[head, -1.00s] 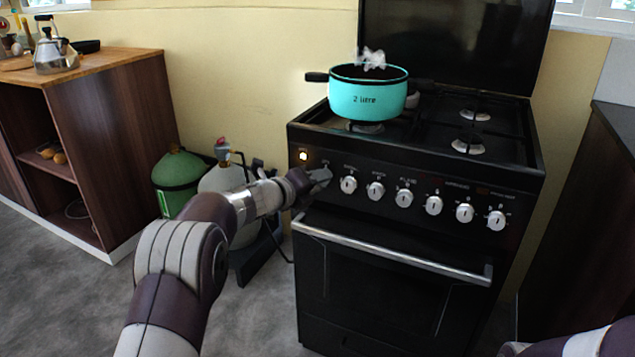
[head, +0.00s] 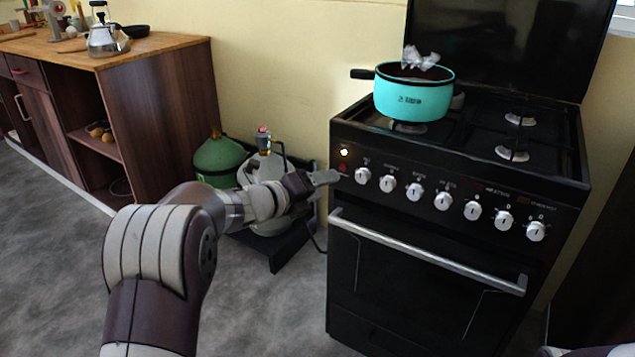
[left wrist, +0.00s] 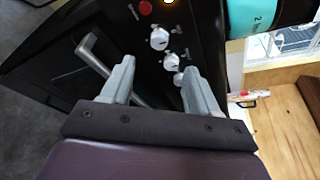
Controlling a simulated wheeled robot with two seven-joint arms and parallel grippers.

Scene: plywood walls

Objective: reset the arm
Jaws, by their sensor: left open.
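My left gripper (head: 325,178) is beside the left end of the black stove's (head: 420,285) knob panel. In the left wrist view its two grey fingers (left wrist: 158,85) are apart with nothing between them, and several silver knobs (left wrist: 160,39) show beyond them. My left arm (head: 160,250) reaches in from the left, bent at the elbow. A small part of my right arm shows at the bottom right corner of the head view; its gripper is out of view.
The oven handle (head: 425,250) sticks out below the knobs. A green gas bottle (head: 218,160) and a wooden-topped cabinet (head: 165,95) are at left. Grey floor (head: 50,230) is clear in front.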

